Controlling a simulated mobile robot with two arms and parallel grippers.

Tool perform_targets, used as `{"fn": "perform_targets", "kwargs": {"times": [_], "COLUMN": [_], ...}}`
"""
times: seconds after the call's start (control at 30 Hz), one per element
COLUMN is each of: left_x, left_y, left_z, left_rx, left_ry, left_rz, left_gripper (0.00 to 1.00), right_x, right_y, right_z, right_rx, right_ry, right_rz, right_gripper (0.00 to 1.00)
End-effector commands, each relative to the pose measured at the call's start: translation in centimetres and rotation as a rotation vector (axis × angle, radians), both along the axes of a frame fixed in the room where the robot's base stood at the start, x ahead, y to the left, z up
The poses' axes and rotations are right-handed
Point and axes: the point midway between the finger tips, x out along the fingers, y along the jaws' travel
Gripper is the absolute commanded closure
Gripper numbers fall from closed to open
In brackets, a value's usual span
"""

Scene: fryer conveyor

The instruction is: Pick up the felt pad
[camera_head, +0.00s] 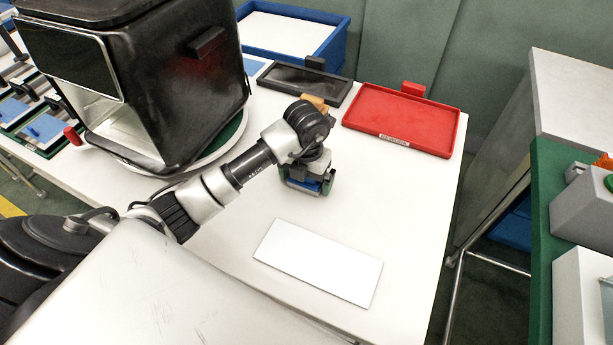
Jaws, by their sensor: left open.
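My left gripper (307,187) reaches in from the left and points down at the white table (225,240), right of the black machine. Its jaws are open. A small blue patch (304,185) shows low between the dark green fingers. I cannot tell whether it is the felt pad or part of the gripper, or whether it touches the table. A flat white rectangular plate (318,262) lies on the table in front of the gripper, apart from it. No other thing is clearly a felt pad. My right gripper is out of view.
A black box-shaped machine (185,75) stands on the table at left. Behind the gripper lie a black tray (305,82), a red tray (405,120) and a blue bin (290,35). The table's right edge drops to a gap before a green-sided bench (552,190).

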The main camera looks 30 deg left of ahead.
Motion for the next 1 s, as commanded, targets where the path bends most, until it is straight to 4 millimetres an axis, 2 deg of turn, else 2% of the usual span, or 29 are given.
{"fn": "perform_targets", "kwargs": {"times": [0.03,0.3,0.67,0.77,0.9,1.0], "left_x": [0.0,0.0,0.1,0.1,0.2,-1.7], "left_y": [0.0,0.0,0.0,0.0,0.1,-1.1], "left_z": [0.0,0.1,0.7,1.7,4.2,5.4], "left_rx": [0.000,0.000,-0.001,0.000,0.000,0.000], "left_ry": [0.000,-0.001,-0.003,-0.004,-0.007,-0.003], "left_rz": [0.000,0.000,-0.001,-0.001,-0.001,-0.006], "left_gripper": [0.00,0.39,0.39,0.39,0.39,0.39], "right_x": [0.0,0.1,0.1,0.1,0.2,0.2], "right_y": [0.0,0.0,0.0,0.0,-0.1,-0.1], "right_z": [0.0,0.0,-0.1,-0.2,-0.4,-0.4], "right_rx": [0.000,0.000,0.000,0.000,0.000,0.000], "right_ry": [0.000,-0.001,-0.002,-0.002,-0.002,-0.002], "right_rz": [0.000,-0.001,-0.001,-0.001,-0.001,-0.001], "right_gripper": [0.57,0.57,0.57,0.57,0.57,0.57]}}
